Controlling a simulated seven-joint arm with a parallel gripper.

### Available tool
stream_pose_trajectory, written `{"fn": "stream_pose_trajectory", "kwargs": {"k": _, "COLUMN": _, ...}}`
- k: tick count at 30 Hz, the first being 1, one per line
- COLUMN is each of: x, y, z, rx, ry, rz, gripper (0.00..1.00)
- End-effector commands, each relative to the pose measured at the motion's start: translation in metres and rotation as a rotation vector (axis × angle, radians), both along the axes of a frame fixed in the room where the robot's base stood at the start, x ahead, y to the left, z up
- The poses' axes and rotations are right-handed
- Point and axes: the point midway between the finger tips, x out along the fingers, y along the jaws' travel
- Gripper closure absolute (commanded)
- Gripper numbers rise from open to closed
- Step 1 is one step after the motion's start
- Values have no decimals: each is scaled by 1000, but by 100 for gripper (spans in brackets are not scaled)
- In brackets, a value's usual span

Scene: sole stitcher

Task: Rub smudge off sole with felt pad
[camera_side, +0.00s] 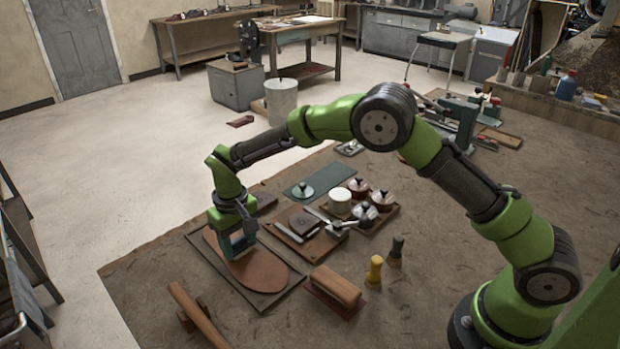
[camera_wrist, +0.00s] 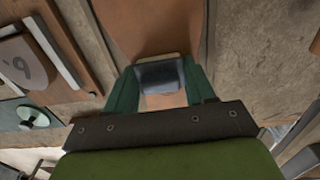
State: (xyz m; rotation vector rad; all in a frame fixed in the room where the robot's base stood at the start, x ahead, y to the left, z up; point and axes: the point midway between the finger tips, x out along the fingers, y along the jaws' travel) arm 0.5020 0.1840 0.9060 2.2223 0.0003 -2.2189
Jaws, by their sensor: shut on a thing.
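The brown leather sole (camera_side: 268,267) lies flat on a dark tray (camera_side: 270,302) at the left of the work mat. My gripper (camera_side: 236,247) is over the far part of the sole, pointing down. In the wrist view my gripper (camera_wrist: 160,85) has its two green fingers shut on a dark grey felt pad (camera_wrist: 158,75) with a pale edge. The sole (camera_wrist: 150,28) runs beneath the pad in that view. The pad is at or just above the sole; I cannot tell if it touches. No smudge shows clearly; the gripper hides part of the sole.
A wooden-handled block (camera_side: 335,287) sits right of the sole. Two small knobbed tools, one yellow (camera_side: 374,271) and one dark (camera_side: 396,250), stand beyond it. A tray with tools (camera_side: 305,238) and several lidded pots (camera_side: 367,213) stand behind.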

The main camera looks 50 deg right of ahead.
Motion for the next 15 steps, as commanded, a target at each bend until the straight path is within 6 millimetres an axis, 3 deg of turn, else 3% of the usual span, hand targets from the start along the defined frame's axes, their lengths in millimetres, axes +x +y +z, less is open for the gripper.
{"fn": "stream_pose_trajectory", "kwargs": {"k": 15, "x": -50, "y": 1, "z": -1, "rx": 0, "ry": 6, "rz": 0, "gripper": 74}}
